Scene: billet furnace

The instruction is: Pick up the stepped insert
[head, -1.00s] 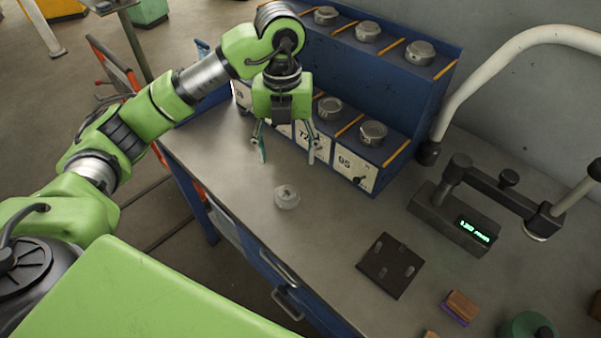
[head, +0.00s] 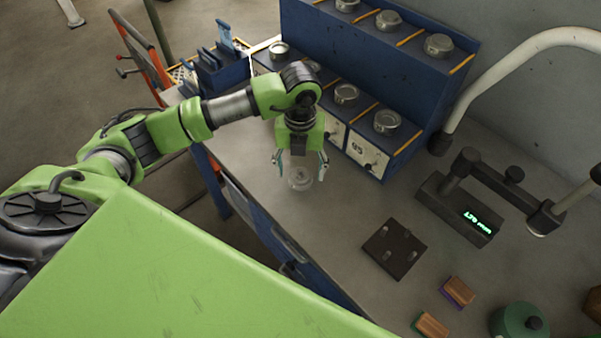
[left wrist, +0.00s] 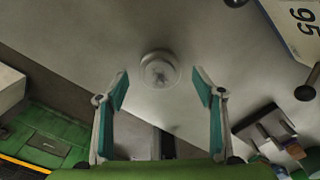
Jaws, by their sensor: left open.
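The stepped insert (head: 299,178) is a small round grey metal piece with a narrower top, lying on the grey workbench (head: 345,215). In the left wrist view the insert (left wrist: 159,71) sits just beyond and between the fingertips, not touched by them. My left gripper (head: 300,166) points down at it from above in the head view, its two teal-padded fingers spread on either side. In the left wrist view the gripper (left wrist: 160,86) is open and empty. My right gripper is not in view.
A blue rack (head: 375,60) with several round metal pieces stands behind the gripper. A dark pegged plate (head: 394,249), a gauge with green digits (head: 462,208), wood-backed brushes (head: 458,291) and a green round container (head: 518,322) lie to the right. The bench's front edge is close to the insert.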

